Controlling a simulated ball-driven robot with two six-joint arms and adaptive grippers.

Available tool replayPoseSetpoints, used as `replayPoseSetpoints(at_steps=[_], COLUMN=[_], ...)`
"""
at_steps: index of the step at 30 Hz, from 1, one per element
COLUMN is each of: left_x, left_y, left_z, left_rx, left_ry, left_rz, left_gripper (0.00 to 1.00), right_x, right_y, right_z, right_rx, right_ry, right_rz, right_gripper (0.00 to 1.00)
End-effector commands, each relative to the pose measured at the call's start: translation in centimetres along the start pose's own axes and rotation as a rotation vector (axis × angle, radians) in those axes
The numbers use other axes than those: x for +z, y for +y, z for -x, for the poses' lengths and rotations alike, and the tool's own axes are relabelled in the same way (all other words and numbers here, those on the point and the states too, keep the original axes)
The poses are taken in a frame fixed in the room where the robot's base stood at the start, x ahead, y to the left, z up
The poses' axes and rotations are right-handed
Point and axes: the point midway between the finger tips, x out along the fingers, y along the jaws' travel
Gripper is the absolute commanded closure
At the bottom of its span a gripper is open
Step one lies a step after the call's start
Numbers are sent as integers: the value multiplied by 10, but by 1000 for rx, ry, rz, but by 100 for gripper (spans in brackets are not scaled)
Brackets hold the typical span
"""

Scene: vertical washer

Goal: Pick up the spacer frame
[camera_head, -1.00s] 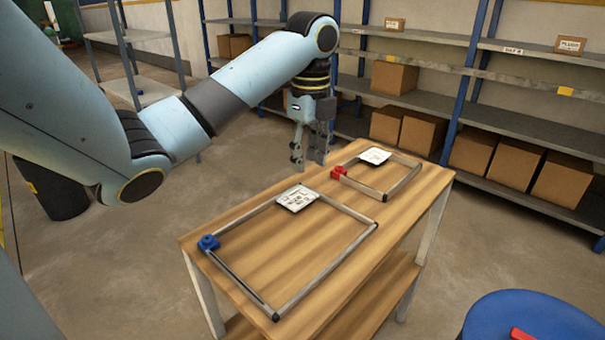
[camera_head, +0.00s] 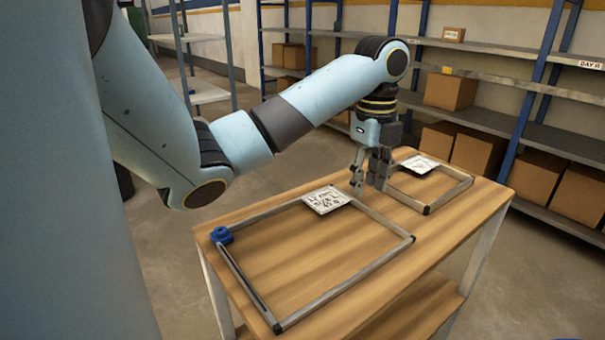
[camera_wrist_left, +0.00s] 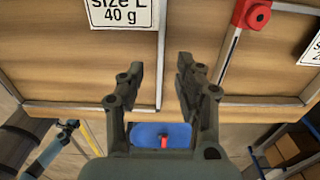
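A large grey spacer frame (camera_head: 345,284) with a blue corner block (camera_head: 221,235) lies flat on the wooden table. A white card (camera_head: 327,199) sits at its far side; the wrist view shows the card (camera_wrist_left: 120,12) reading "size L 40 g". A smaller frame (camera_head: 450,195) lies beyond it with its own card (camera_head: 420,164). Its red block (camera_wrist_left: 252,14) shows only in the wrist view. My left gripper (camera_head: 368,188) points down near the gap between the frames. In the wrist view the gripper (camera_wrist_left: 158,76) is open and empty, with a large-frame bar (camera_wrist_left: 162,45) between its fingers in the picture.
The wooden table (camera_head: 290,255) has bare top inside the large frame. Shelves with cardboard boxes (camera_head: 450,91) stand behind it. A blue round surface (camera_wrist_left: 150,133) with a red item shows below the table edge in the wrist view.

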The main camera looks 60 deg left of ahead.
Motion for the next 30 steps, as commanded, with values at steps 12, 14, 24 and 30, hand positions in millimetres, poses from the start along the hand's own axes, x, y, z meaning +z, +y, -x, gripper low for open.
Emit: replayPoseSetpoints(at_steps=[12, 14, 24, 30], left_x=[3, 3, 3, 4], left_y=[-1, -1, -1, -1], left_z=[-45, -45, -45, -45], left_rx=[1, 1, 2, 2], left_ry=[1, 0, 0, 0], left_rz=[-1, -1, -1, 0], left_gripper=[65, 65, 100, 100], right_x=[-5, -6, -2, -1], right_y=[4, 7, 14, 8], right_z=[-18, -18, -18, -18], right_rx=[6, 10, 17, 10], right_ry=[0, 1, -7, -8], right_rz=[3, 4, 8, 5], right_gripper=[31, 31, 31, 31])
